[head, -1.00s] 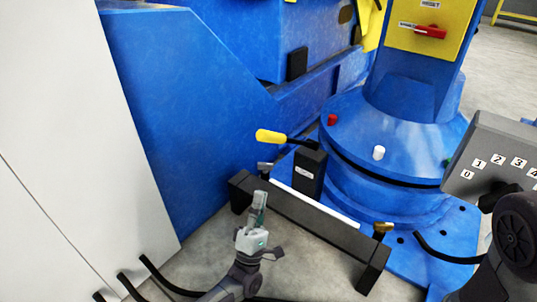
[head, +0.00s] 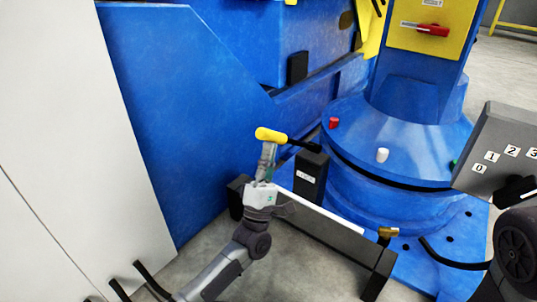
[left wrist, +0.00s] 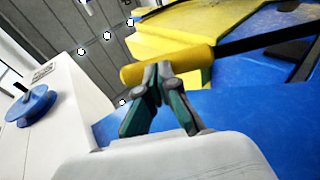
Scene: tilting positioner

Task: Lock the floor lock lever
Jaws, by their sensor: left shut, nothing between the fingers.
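The floor lock lever has a yellow grip (head: 271,135) on a short black rod. The rod runs into a black upright block (head: 311,173) with a small white label, beside the blue round base. My left gripper (head: 267,152) is right at the grip, just below it in the head view. In the left wrist view the yellow grip (left wrist: 168,66) lies across the fingertips (left wrist: 158,74), which are closed together with nothing between them. I cannot tell whether they touch the grip. My right gripper is not in view.
A dark low bar (head: 322,232) runs in front of the base, with a brass-coloured knob (head: 387,233) at its right end. A grey numbered box (head: 502,150) stands at the right. A white cabinet (head: 75,150) and a blue panel (head: 180,110) bound the left.

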